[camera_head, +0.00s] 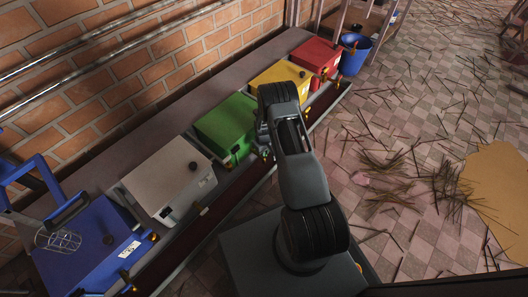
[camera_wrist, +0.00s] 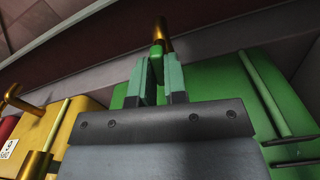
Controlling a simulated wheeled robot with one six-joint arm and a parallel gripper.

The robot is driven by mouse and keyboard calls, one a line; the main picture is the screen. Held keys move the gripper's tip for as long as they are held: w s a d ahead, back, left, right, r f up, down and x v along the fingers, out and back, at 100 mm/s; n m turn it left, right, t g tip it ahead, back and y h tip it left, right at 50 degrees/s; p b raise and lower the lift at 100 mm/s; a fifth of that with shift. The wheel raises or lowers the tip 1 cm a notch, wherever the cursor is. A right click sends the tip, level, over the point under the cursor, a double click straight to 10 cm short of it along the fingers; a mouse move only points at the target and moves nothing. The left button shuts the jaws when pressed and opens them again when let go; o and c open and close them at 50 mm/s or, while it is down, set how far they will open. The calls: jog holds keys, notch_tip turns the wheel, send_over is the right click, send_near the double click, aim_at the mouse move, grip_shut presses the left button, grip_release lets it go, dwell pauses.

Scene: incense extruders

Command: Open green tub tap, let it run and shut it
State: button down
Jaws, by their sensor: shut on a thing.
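The green tub (camera_head: 224,124) stands in the row on the bench by the wall, between the white and yellow tubs. Its green side also fills the right of the wrist view (camera_wrist: 225,82). In the wrist view, my gripper (camera_wrist: 159,62) has its two green-grey fingers on either side of the small green tap handle (camera_wrist: 157,49), shut on it. The brass tap (camera_wrist: 163,34) shows just beyond the fingertips. Its outlet and any flow are hidden. In the head view my arm covers most of the gripper and tap.
A white tub (camera_head: 165,180), a blue tub (camera_head: 85,258), a yellow tub (camera_head: 272,78) and a red tub (camera_head: 315,54) share the bench. A blue bucket (camera_head: 354,55) stands past the far end. Dark sticks litter the tiled floor at the right.

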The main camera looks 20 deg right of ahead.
jog(key=shift+n, duration=0.6)
jog(key=c, duration=1.2)
grip_release()
jog(key=shift+o, duration=0.2)
jog(key=shift+r, duration=0.1)
notch_tip(320, 180, up, 14)
jog(key=p, duration=0.5)
